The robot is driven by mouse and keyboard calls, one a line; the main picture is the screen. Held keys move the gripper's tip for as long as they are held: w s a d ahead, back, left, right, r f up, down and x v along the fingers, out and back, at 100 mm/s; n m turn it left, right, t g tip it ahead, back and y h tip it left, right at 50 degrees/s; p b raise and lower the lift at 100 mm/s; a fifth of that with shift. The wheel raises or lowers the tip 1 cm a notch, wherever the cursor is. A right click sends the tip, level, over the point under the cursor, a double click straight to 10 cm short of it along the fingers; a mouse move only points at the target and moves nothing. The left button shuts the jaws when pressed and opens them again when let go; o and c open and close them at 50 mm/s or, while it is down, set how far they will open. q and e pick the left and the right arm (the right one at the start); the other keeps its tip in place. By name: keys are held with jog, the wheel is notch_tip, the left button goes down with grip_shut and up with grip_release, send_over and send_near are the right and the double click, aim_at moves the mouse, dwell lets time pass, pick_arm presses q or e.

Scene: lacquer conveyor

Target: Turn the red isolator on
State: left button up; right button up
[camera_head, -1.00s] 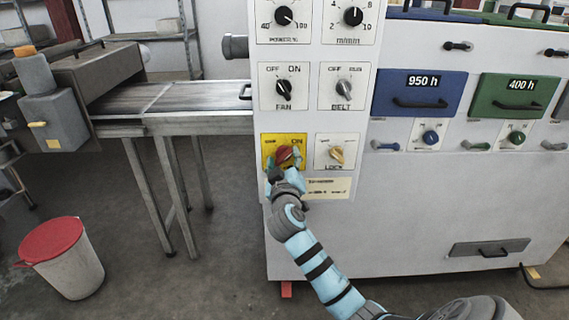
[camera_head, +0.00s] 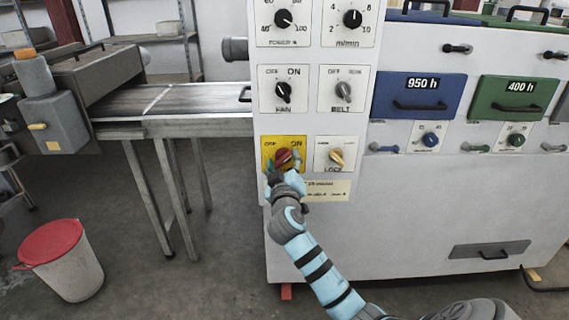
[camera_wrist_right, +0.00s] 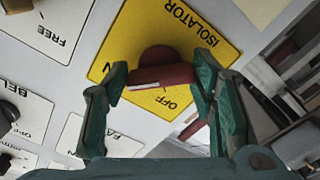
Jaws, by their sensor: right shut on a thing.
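The red isolator knob (camera_head: 284,156) sits on a yellow plate (camera_head: 270,141) low on the white control panel, with ON printed at its upper right. My right gripper (camera_head: 284,162) is at the knob from below and hides its lower part. In the right wrist view the red knob (camera_wrist_right: 160,77) lies between the green fingers of my right gripper (camera_wrist_right: 160,85), which are shut on it, one at each side. A white line marks its bar. The yellow plate (camera_wrist_right: 140,30) reads ISOLATOR and OFF there. My left gripper is not in view.
The fan knob (camera_head: 284,91) and belt knob (camera_head: 343,91) are above. A conveyor (camera_head: 190,98) and a red-lidded bin (camera_head: 62,265) stand to the left.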

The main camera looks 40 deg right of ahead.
jog(key=o, duration=1.1)
jog(key=shift+w+a, duration=0.1)
jog(key=shift+o, duration=0.2)
jog(key=shift+s+a, duration=0.1)
jog(key=shift+s, duration=0.15)
jog(key=v, duration=1.1)
jog(key=shift+s+a, duration=0.15)
jog(key=shift+a, duration=0.05)
